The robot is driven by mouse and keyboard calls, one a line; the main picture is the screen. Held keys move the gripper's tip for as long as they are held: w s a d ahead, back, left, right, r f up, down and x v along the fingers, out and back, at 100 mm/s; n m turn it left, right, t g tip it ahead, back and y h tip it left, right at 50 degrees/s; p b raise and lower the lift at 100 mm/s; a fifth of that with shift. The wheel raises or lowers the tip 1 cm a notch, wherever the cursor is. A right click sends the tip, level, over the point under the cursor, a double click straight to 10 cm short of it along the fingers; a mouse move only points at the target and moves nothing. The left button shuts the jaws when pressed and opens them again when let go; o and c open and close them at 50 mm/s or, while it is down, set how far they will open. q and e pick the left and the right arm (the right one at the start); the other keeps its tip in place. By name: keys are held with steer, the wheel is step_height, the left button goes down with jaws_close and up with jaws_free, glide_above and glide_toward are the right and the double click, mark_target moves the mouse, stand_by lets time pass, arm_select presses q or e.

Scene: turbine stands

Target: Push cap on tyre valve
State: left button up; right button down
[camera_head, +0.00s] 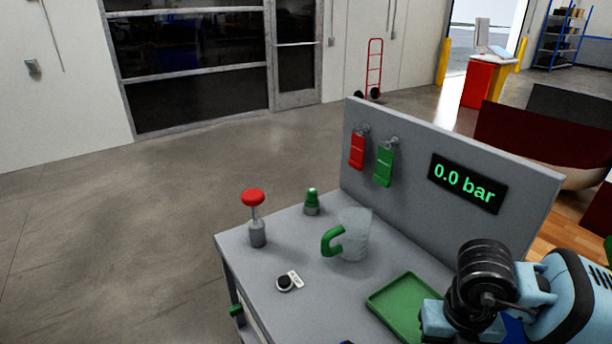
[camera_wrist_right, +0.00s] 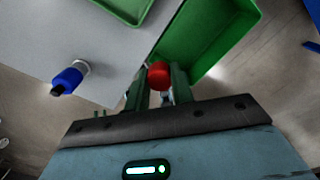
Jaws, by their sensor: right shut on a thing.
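My right gripper (camera_wrist_right: 157,85) has green fingers and is shut on a small red cap (camera_wrist_right: 159,74) in the right wrist view. The cap's lower part is hidden between the fingers. In the head view my right arm comes in at the lower right, and the held cap does not show. A short post with a green top (camera_head: 311,203) stands at the back left of the grey table (camera_head: 300,245). A stem with a red knob (camera_head: 254,199) stands near the left edge. I cannot tell which is the tyre valve. My left gripper is out of view.
A clear mug with a green handle (camera_head: 352,236) and a small black disc with a white tag (camera_head: 284,283) stand mid-table. A green tray (camera_head: 400,299) lies at right. A panel with a "0.0 bar" display (camera_head: 464,183) rises behind. A blue cylinder (camera_wrist_right: 68,80) and green bin (camera_wrist_right: 225,45) show in the wrist view.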

steer(key=n, duration=0.3)
steer(key=shift+w+a+r+n, duration=0.15)
steer(key=shift+w+r+n, duration=0.15)
steer(key=shift+r+n, duration=0.1)
steer(key=n, duration=0.3)
steer(key=r+n, duration=0.1)
steer(key=n, duration=0.1)
steer(key=shift+w+a+n, duration=0.2)
steer(key=shift+w+n, duration=0.05)
steer(key=shift+n, duration=0.05)
step_height(320, 180, up, 6)
steer(key=w+a+n, duration=0.2)
steer(key=n, duration=2.7)
steer(key=shift+w, duration=0.25)
steer(key=shift+s+a+f, duration=0.1)
